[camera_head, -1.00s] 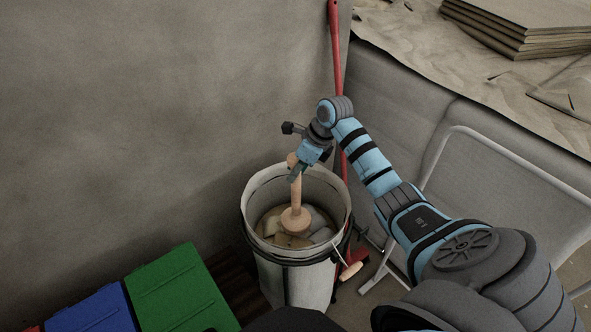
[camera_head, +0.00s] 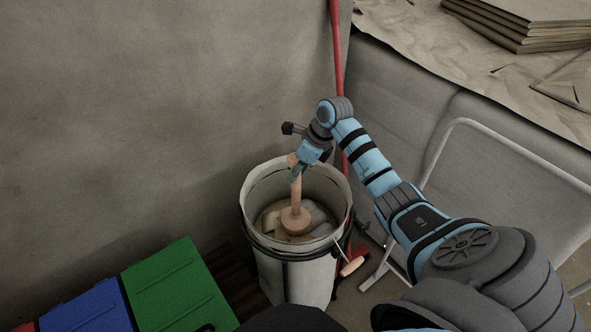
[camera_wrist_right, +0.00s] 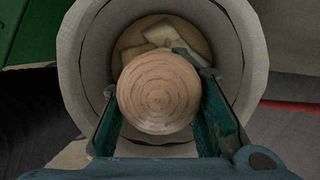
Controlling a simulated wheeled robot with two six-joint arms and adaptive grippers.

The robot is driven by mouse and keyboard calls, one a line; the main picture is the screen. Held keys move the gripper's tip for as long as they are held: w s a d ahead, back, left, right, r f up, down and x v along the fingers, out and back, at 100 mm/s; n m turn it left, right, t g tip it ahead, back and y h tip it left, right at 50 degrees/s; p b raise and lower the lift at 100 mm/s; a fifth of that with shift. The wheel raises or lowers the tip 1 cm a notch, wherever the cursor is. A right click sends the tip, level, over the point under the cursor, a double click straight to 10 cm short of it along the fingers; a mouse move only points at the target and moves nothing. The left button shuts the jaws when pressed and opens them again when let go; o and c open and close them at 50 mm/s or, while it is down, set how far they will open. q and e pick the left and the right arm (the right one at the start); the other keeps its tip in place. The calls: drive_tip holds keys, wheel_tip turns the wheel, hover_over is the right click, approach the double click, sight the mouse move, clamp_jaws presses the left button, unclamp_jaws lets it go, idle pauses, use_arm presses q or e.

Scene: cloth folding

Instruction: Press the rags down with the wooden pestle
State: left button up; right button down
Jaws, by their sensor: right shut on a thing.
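The wooden pestle (camera_head: 296,205) stands nearly upright in the white bucket (camera_head: 253,190), its wide foot down among the rags (camera_head: 318,216). My right gripper (camera_head: 297,172) is shut on the upper handle of the pestle, above the bucket's mouth. In the right wrist view, the round top of the pestle (camera_wrist_right: 158,90) sits between the two fingers of the gripper (camera_wrist_right: 160,125) and covers part of the bucket's inside. Pale rags (camera_wrist_right: 165,33) show beyond it at the bottom. Whether the foot touches the rags is hard to tell. My left gripper is not in view.
A green box (camera_head: 178,290) and a blue box (camera_head: 88,308) stand left of the bucket. A red pole (camera_head: 337,45) leans behind it by the wall. A white metal frame (camera_head: 432,160) stands to the right. Stacked boards (camera_head: 525,22) lie at the upper right.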

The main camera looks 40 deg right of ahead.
sight(296, 196)
drive_tip(key=shift+f+b, duration=1.5)
drive_tip(key=shift+f, duration=0.35)
drive_tip(key=shift+f+b, duration=0.35)
drive_tip(key=shift+f, duration=0.45)
drive_tip(key=shift+f+b, duration=0.4)
drive_tip(key=shift+b, duration=0.15)
drive_tip(key=shift+f+b, duration=2)
drive_tip(key=shift+f, duration=0.4)
drive_tip(key=shift+r, duration=0.1)
wheel_tip(296, 196, up, 26)
drive_tip(key=p, duration=2)
drive_tip(key=shift+r+p, duration=0.85)
drive_tip(key=shift+r, duration=1.5)
